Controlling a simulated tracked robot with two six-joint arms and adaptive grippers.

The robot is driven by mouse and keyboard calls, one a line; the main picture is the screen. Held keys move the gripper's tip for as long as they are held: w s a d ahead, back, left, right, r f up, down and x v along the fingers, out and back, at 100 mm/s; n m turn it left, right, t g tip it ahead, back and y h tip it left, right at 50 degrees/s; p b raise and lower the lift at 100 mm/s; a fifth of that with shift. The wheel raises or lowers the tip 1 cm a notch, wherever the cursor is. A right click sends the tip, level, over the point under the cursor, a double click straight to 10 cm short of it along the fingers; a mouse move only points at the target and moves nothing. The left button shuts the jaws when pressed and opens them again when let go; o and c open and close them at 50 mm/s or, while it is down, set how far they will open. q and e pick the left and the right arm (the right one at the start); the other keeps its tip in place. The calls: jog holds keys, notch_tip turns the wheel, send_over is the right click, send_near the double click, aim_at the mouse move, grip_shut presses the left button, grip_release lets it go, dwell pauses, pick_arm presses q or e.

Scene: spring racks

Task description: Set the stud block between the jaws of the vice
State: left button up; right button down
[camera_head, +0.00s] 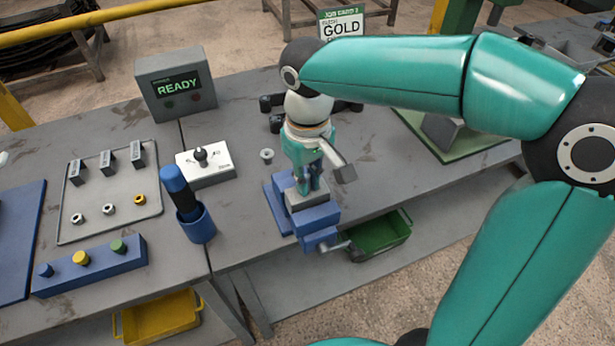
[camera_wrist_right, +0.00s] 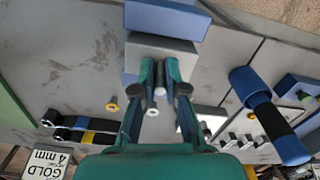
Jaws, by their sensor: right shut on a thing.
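The stud block (camera_head: 306,198) is a grey block low in my right gripper (camera_head: 308,186). My right gripper is shut on it and points down over the blue vice (camera_head: 318,218). In the right wrist view, the fingers (camera_wrist_right: 161,90) close around a small silver stud, with the grey block (camera_wrist_right: 160,48) beyond them. A blue part of the vice (camera_wrist_right: 165,18) shows past the block. The block appears at the vice's jaws, but I cannot tell whether it rests inside them. My left gripper is not in view.
A blue-handled tool (camera_head: 177,190) stands in a blue cup left of the vice. A white switch box (camera_head: 207,165) and small bolt (camera_head: 267,155) are behind. A grey tray (camera_head: 112,220) holds small blocks and nuts. A green bin (camera_head: 380,238) sits below the vice.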

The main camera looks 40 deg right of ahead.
jog(key=c, duration=0.7)
grip_release()
jog(key=shift+o, duration=0.2)
jog(key=shift+r+p, duration=3.15)
jog(key=shift+r, duration=0.4)
jog(key=shift+s+f, duration=0.1)
